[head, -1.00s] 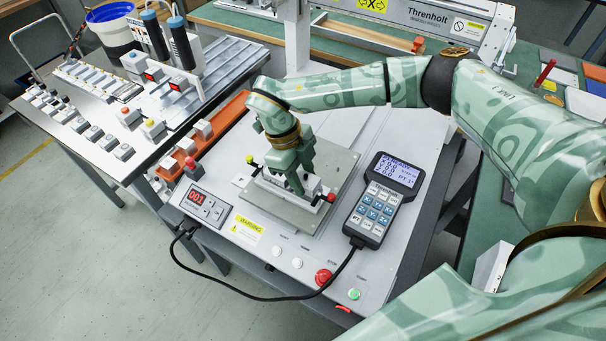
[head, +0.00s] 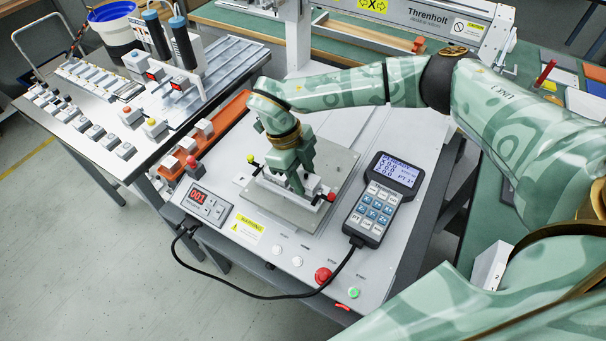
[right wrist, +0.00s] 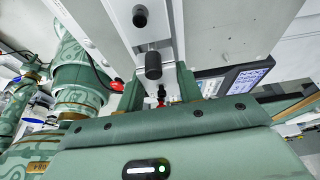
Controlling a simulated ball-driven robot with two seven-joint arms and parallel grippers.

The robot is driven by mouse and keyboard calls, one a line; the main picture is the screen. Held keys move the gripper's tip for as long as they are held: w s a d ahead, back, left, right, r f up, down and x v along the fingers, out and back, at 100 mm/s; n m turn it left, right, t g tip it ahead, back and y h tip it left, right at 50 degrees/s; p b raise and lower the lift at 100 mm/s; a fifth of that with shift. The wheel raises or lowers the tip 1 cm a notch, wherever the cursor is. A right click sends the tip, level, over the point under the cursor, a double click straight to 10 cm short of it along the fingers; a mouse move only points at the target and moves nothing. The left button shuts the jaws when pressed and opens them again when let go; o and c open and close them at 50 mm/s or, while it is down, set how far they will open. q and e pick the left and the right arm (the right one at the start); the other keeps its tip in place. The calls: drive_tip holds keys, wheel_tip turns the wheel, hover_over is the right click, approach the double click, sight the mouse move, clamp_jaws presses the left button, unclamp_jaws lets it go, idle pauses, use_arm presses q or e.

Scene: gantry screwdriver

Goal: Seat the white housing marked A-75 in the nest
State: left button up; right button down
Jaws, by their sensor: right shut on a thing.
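My right gripper (head: 293,172) points down over the metal fixture plate (head: 338,172) on the white machine bed. It is shut on a white housing (head: 312,183), mostly hidden by the fingers; its A-75 marking cannot be read. The housing is at the grey nest (head: 277,188), which has a red knob (head: 331,197) at its right and a yellow-green knob (head: 252,162) at its left. Whether the housing sits fully down cannot be told. In the right wrist view the gripper's fingers (right wrist: 158,88) show close up beneath pale parts. My left gripper is not in view.
A handheld pendant (head: 384,200) lies right of the plate, its cable looping across the front. A counter box (head: 207,205) is at left front. An orange rail (head: 228,112) with white housings runs left of the plate. The gantry beam (head: 385,30) crosses behind.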

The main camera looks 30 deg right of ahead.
drive_tip(key=shift+f, duration=0.45)
drive_tip(key=c, duration=0.9)
unclamp_jaws()
drive_tip(key=shift+o, duration=0.2)
drive_tip(key=p+v, duration=0.3)
drive_tip(key=v, duration=1.3)
